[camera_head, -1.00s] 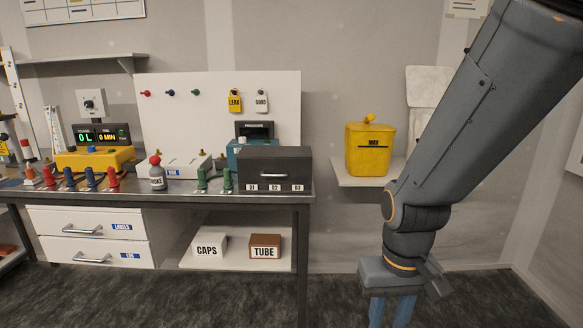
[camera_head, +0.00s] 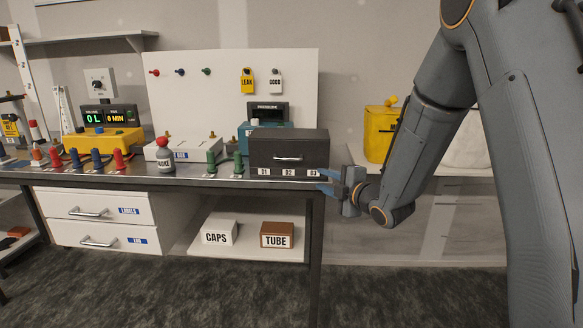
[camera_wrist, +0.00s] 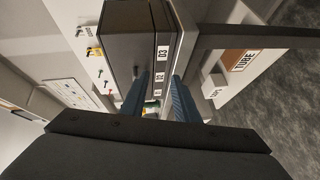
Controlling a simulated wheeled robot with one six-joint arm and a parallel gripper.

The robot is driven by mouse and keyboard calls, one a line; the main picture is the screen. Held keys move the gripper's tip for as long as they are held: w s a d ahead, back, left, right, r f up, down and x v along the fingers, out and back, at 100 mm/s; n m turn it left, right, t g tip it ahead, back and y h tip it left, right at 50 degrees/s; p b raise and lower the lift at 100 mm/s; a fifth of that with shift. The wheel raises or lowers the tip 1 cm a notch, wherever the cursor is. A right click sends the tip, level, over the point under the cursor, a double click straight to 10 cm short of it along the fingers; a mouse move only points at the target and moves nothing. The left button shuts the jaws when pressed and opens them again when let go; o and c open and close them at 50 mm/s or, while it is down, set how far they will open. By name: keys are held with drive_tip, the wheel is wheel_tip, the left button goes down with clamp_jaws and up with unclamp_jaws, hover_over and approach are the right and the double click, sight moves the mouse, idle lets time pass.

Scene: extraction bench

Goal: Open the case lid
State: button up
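The case is a dark grey box (camera_head: 288,150) with a lid, a metal handle on its front and white number labels along its lower front. It sits at the right end of the bench, and its lid is shut. My gripper (camera_head: 327,181) is just right of the case's front right corner, near the bench edge, with its blue fingers pointing left. In the wrist view the case (camera_wrist: 130,38) fills the upper middle, with a label beside the fingers. My gripper (camera_wrist: 161,88) shows a gap between its fingers and holds nothing. I cannot tell whether it touches the case.
The bench's front edge (camera_head: 200,183) runs close by the gripper. Green plugs (camera_head: 238,163) stand left of the case, and a teal device (camera_head: 258,138) stands behind it. A yellow container (camera_head: 380,133) is on the shelf at right. Boxes (camera_head: 277,235) sit below the bench.

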sight(290, 149)
drive_tip(key=w+a+r+n+y, duration=0.3)
drive_tip(key=w+a+n+y, duration=0.2)
drive_tip(key=a, duration=0.5)
drive_tip(key=shift+w+r+n+y+p, duration=0.25)
drive_tip(key=shift+n+y+p, duration=0.1)
drive_tip(key=shift+n, duration=0.25)
clamp_jaws()
